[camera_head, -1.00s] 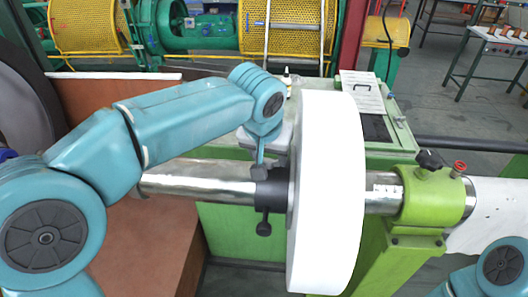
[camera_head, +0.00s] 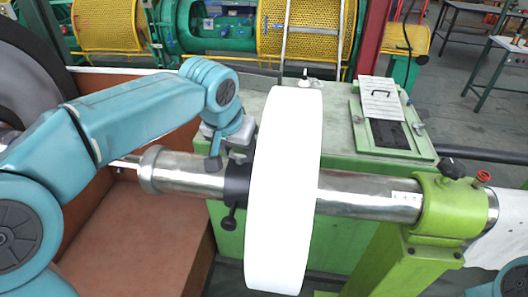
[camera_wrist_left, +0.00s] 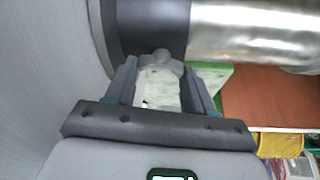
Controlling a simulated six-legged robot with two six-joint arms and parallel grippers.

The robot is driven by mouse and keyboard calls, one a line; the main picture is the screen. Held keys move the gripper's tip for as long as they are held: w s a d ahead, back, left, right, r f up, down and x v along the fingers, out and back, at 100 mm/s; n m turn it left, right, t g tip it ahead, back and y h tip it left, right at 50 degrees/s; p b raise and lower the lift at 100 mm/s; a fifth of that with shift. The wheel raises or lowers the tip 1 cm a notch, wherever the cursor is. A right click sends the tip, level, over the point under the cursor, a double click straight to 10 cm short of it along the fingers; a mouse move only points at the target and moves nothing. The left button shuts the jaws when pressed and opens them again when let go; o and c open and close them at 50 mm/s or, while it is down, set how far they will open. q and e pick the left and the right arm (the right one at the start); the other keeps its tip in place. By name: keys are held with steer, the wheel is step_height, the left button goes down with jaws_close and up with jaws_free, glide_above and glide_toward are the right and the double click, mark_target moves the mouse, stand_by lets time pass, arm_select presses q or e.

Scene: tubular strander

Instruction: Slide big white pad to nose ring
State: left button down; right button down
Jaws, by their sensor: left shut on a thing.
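The big white pad (camera_head: 285,190) is a thick white disc standing upright around the steel shaft (camera_head: 365,198). A dark collar (camera_head: 237,183) with a knobbed handle sits on the shaft against the pad's left face. My left gripper (camera_head: 235,150) is at the top of this collar. In the left wrist view, its fingers (camera_wrist_left: 163,85) are on both sides of a grey knob (camera_wrist_left: 162,58) on the collar and shut on it. A wider metal ring (camera_head: 152,170) is at the shaft's left end; I cannot tell if it is the nose ring. My right gripper is out of view.
A green clamp block (camera_head: 440,205) with black and red knobs holds the shaft's right end. A green cabinet (camera_head: 350,145) with a panel stands behind. A brown trough (camera_head: 125,235) lies below left. Bare shaft shows between collar and metal ring.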

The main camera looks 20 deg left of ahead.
arm_select(q)
steer(key=shift+d+f, duration=0.15)
steer(key=shift+d, duration=0.1)
steer(key=shift+c, duration=2)
jaws_free()
steer(key=shift+s, duration=0.15)
steer(key=shift+r, duration=0.3)
steer(key=p+v, duration=0.1)
steer(key=v, duration=1.5)
steer(key=shift+d, duration=0.1)
steer(key=c, duration=0.4)
